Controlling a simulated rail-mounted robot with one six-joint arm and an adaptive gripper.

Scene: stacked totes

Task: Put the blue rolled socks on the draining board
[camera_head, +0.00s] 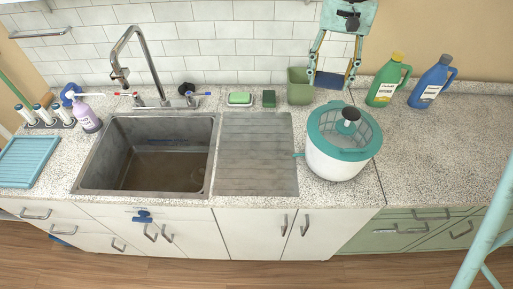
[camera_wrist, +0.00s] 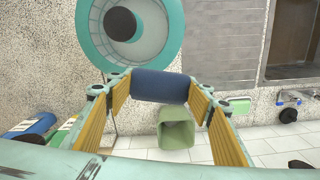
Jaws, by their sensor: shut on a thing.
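The blue rolled socks (camera_wrist: 160,87) are a dark blue roll held between the two fingers of my gripper (camera_wrist: 160,90) in the wrist view. In the head view my gripper (camera_head: 331,76) hangs high at the back, right of the sink, with the blue socks (camera_head: 329,80) between its fingertips. The draining board (camera_head: 255,160) is a bare grey ribbed panel just right of the sink, to the left of my gripper. Part of the draining board (camera_wrist: 222,45) shows at the upper right of the wrist view.
A white and teal salad spinner (camera_head: 338,160) stands right of the draining board. A green bin (camera_head: 300,90), a sponge (camera_head: 269,98) and a soap dish (camera_head: 239,98) line the back. Green (camera_head: 383,85) and blue (camera_head: 428,84) bottles stand right. The sink (camera_head: 150,155) has a tall tap.

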